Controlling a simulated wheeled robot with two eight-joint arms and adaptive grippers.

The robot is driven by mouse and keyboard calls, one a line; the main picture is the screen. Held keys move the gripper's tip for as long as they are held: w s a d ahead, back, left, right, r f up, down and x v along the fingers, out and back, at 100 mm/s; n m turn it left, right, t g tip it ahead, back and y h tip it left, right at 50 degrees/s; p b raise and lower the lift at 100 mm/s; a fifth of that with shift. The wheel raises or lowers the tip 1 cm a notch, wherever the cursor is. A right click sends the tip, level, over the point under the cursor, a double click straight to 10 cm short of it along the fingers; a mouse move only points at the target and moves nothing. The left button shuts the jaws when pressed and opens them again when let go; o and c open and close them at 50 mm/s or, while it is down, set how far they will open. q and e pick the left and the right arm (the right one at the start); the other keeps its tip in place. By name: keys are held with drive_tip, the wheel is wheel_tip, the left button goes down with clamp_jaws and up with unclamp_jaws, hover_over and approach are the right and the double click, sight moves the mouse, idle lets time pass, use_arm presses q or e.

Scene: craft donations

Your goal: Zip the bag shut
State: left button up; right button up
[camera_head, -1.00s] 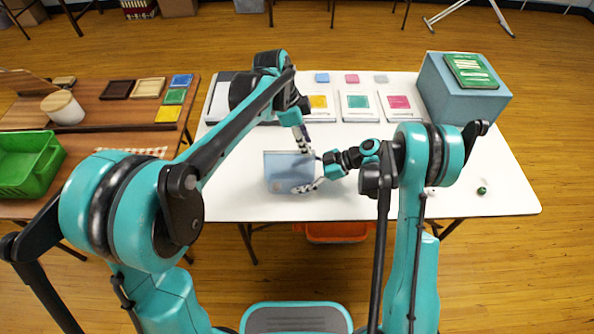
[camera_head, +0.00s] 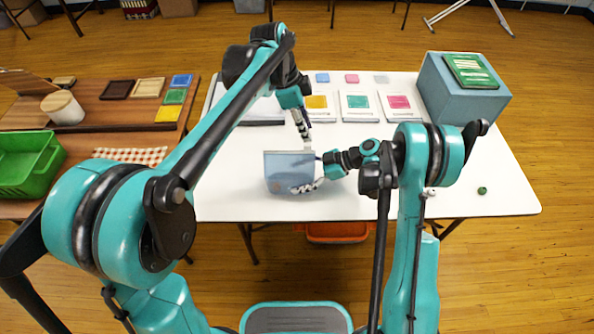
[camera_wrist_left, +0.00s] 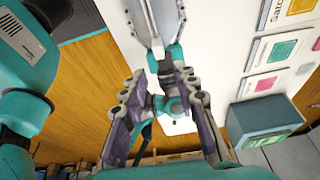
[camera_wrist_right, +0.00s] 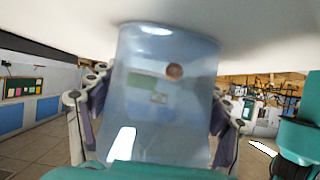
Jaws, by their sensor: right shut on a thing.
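The bag (camera_head: 283,175), a translucent blue-grey pouch, stands upright on the white table in the head view. In the right wrist view the bag (camera_wrist_right: 160,95) fills the space between my fingers, with a brown round spot and a greenish patch showing. My right gripper (camera_head: 316,185) is shut on its right side. My left gripper (camera_head: 304,137) is above the bag's top right corner, pointing down. In the left wrist view its fingers (camera_wrist_left: 160,85) are apart, with nothing clearly between them. A small pale piece shows just below them in the head view; I cannot tell whether it is the zip slider.
Cards with yellow, green and pink squares (camera_head: 358,104) lie behind the bag. A blue-grey box (camera_head: 447,103) with a green book on top stands at the right. A green bin (camera_head: 25,168) is on the wooden table at the left. The white table's front right is mostly clear.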

use_arm(q)
drive_tip(key=shift+r, duration=0.65)
use_arm(e)
drive_tip(key=o, duration=0.9)
